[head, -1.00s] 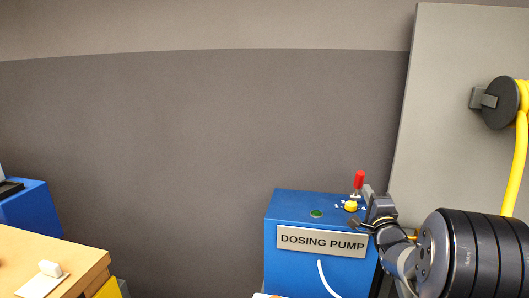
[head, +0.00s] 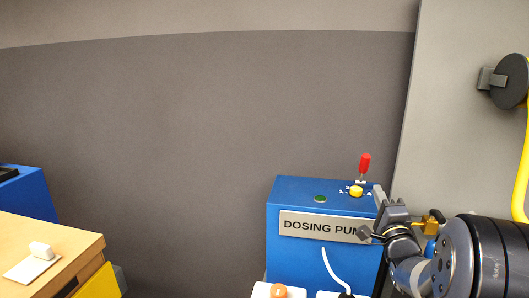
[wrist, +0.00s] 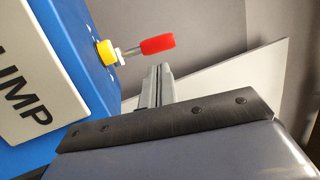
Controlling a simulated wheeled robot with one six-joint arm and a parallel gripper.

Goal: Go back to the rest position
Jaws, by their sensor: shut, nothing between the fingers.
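My gripper (head: 378,192) is at the right edge of the blue dosing pump (head: 312,258) in the head view. In the wrist view its fingers (wrist: 160,73) are together with nothing between them. They point towards a lever with a red grip (wrist: 157,44), beside a yellow collar (wrist: 105,52). The fingertips look apart from the lever. The red grip (head: 365,163) stands upright on the pump's top in the head view. My gripper hides the end of the "DOSING PUMP" label (head: 315,226).
A green button (head: 320,198) is on the pump. An orange button (head: 278,291) shows at the bottom. A reel with yellow hose (head: 511,82) hangs at right.

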